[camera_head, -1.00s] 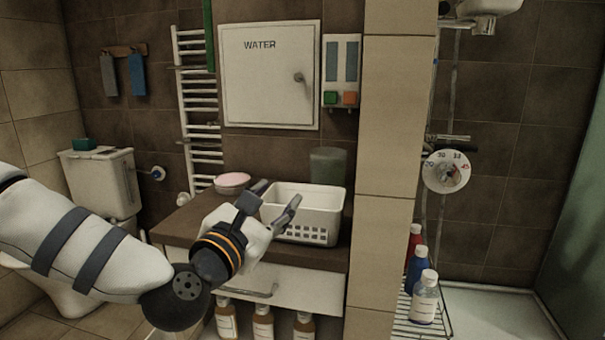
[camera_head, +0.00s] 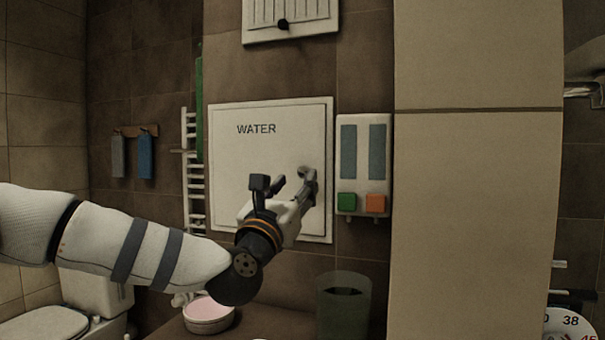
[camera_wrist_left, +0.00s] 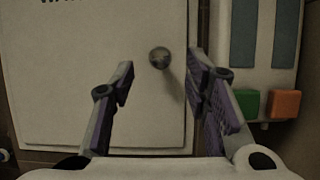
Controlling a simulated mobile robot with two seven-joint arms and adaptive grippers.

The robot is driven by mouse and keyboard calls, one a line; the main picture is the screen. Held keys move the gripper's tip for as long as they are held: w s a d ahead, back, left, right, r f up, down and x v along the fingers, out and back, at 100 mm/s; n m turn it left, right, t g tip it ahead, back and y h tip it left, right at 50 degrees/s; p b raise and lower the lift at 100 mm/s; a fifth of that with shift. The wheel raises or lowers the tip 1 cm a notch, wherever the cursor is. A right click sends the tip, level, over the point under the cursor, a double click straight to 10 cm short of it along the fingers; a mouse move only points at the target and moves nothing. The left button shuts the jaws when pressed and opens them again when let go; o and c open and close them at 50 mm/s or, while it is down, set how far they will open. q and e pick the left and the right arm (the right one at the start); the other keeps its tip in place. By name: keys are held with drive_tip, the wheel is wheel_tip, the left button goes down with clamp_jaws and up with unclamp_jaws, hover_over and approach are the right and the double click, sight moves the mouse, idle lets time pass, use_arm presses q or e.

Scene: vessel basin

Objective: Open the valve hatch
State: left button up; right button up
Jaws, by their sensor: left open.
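The valve hatch (camera_head: 232,170) is a closed white square door marked WATER on the brown tiled wall. Its round metal knob (camera_wrist_left: 159,57) shows in the left wrist view, between and beyond the fingertips. My left gripper (camera_head: 292,183) is open and empty in front of the lower right part of the hatch. It also shows in the left wrist view (camera_wrist_left: 160,85), with its two fingers spread on either side of the knob's line. The fingers look apart from the knob. In the head view the gripper hides the knob. My right gripper is not in view.
A white panel (camera_head: 364,130) with a green button and an orange button sits just right of the hatch. A tiled pillar (camera_head: 478,200) stands further right. Below are a pink-topped round dish (camera_head: 208,316) and a dark green cup (camera_head: 343,305).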

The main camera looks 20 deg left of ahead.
sight(303, 173)
use_arm(q)
drive_tip(key=x, duration=0.4)
drive_tip(key=shift+w, duration=0.3)
clamp_jaws()
drive_tip(key=shift+s, duration=0.1)
